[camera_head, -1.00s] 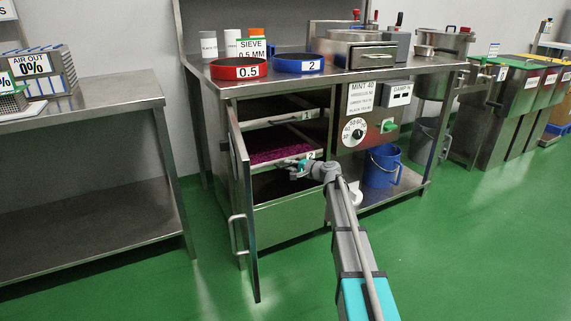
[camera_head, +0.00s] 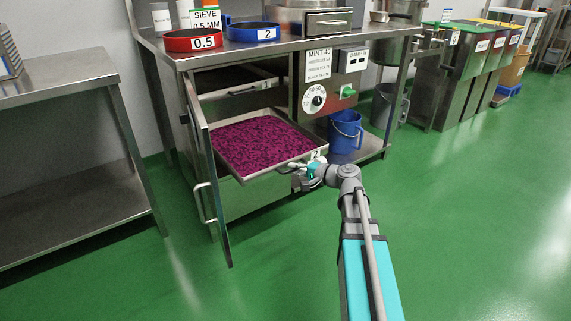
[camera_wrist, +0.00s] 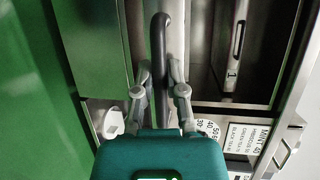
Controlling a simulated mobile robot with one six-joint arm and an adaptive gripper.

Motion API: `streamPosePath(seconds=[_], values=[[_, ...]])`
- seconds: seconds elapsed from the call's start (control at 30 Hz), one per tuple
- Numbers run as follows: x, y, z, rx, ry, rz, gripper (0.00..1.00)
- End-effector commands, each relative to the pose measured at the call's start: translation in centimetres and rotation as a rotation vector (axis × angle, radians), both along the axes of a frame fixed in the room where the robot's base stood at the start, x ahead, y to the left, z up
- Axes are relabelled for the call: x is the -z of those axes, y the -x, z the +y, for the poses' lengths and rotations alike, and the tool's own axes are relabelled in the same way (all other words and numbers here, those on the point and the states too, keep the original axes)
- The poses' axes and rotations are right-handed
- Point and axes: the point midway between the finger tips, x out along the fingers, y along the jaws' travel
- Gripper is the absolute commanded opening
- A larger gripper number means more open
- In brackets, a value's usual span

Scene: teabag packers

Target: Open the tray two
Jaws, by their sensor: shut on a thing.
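Tray two (camera_head: 232,165) is a metal tray filled with purple-red material, with a "2" label at its front right corner. It stands pulled out from the cabinet, in front of the opening. My gripper (camera_head: 299,173) is at the tray's front edge, near the label. In the wrist view my gripper (camera_wrist: 160,85) has its fingers closed around a dark bar handle (camera_wrist: 159,40). Tray one (camera_head: 246,89) is inside the cabinet above; its front with a "1" label (camera_wrist: 232,73) also shows in the wrist view.
The cabinet door (camera_head: 207,170) stands open on the left, its edge beside the tray. A blue bucket (camera_head: 345,131) stands on the lower shelf at right. A steel table (camera_head: 62,75) is at the left. The green floor in front is clear.

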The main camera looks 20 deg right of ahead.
Motion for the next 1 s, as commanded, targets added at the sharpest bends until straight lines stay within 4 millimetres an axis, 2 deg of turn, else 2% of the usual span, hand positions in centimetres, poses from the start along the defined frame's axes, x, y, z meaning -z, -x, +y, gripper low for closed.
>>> streamPosePath(seconds=[0.43, 0.47, 0.63, 1.0], values=[[0.02, 0.39, -0.18, -0.002, 0.0, 0.001, 0.0], [0.02, 0.37, -0.18, -0.002, 0.0, 0.001, 0.21], [0.0, 0.37, -0.15, -0.002, 0.0, 0.0, 0.51], [0.0, 0.36, -0.12, -0.002, 0.0, 0.0, 0.51]])
